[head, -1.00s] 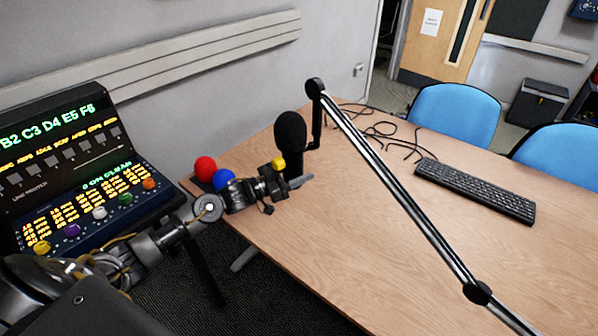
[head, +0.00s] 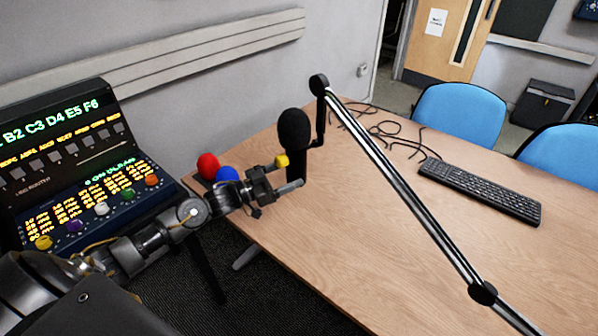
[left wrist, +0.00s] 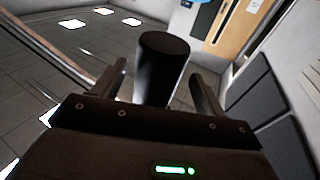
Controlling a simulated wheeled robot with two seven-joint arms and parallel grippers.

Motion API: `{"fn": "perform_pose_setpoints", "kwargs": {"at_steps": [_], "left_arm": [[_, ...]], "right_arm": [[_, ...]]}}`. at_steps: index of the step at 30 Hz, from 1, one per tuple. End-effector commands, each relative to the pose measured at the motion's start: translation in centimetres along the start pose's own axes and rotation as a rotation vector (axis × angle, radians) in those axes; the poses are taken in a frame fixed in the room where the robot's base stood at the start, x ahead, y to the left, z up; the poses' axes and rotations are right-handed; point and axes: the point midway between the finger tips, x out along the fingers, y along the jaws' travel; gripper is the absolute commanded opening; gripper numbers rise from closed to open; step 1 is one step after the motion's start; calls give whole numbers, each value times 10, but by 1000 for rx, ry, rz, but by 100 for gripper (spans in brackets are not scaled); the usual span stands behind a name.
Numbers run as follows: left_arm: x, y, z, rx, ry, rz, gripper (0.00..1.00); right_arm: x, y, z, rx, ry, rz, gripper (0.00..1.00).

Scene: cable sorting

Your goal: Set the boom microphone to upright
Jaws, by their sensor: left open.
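The black boom microphone (head: 294,130) hangs near the far left part of the desk, foam head on top and its dark body below, looking close to upright. It joins a silver boom arm (head: 395,180) by a thin black bracket. My left gripper (head: 284,175) is open at the lower body of the microphone. In the left wrist view a dark cylinder, seemingly that body (left wrist: 162,65), stands between the two spread fingers, with gaps at both sides. Whether either finger touches it I cannot tell. My right gripper is out of view.
A red ball (head: 208,165) and a blue ball (head: 227,174) are by the desk's left edge. A yellow ball-like thing (head: 282,161) shows beside my gripper. A lit console (head: 80,165) stands left. A keyboard (head: 480,191) and cables (head: 385,133) lie right; the front desk is clear.

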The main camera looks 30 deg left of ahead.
Motion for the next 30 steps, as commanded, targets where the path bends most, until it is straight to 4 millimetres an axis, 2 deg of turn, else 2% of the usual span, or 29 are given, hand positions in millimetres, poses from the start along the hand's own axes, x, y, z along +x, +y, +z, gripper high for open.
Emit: {"fn": "perform_pose_setpoints", "kwargs": {"at_steps": [1, 6, 12, 30], "left_arm": [[-12, 1, 4, 1, -4, 1, 73], [-42, 0, 3, 0, -4, 1, 73], [-60, 0, 1, 0, -1, 0, 73], [-63, 0, 0, 0, 0, -1, 73]], "right_arm": [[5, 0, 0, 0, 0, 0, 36], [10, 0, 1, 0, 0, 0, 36], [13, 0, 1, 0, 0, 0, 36], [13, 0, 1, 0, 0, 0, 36]]}}
